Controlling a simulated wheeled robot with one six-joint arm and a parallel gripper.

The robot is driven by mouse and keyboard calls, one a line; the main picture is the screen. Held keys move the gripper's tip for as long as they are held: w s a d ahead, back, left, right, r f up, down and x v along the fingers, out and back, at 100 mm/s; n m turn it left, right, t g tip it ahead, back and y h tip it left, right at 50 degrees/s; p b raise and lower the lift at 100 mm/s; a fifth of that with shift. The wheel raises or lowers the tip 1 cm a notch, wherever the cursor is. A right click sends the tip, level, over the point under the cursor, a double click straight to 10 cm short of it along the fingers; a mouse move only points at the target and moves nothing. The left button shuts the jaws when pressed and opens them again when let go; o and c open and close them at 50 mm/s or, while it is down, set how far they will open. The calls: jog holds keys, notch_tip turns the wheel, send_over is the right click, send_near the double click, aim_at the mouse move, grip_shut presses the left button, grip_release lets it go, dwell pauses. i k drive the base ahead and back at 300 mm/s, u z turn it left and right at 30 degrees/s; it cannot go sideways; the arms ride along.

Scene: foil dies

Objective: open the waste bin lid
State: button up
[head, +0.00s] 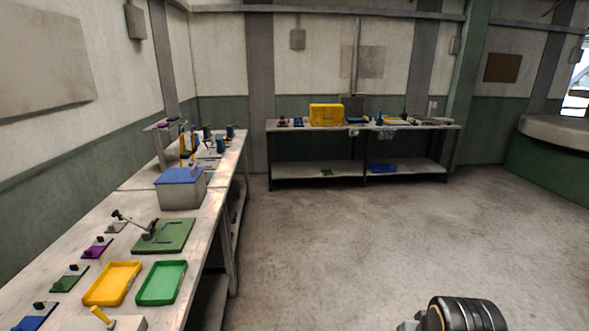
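A grey box with a blue lid (180,175), which looks like the waste bin (182,197), stands on the left bench beyond the green plate. The lid lies flat over the top of the box and looks closed. A dark ribbed part of my arm shows at the bottom right, well away from the box and over the floor. My gripper's fingers are not in view.
The left bench (135,213) holds a green plate with a lever clamp (163,236), a yellow tray (112,283), a green tray (161,282) and several small coloured blocks. A back bench (319,171) carries a yellow case (326,114). The middle floor is clear.

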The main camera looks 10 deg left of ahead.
aim_at(177, 175)
jog(key=u, duration=0.05)
jog(key=i, duration=2)
jog(key=u, duration=0.95)
jog(key=i, duration=0.95)
jog(key=u, duration=1.05)
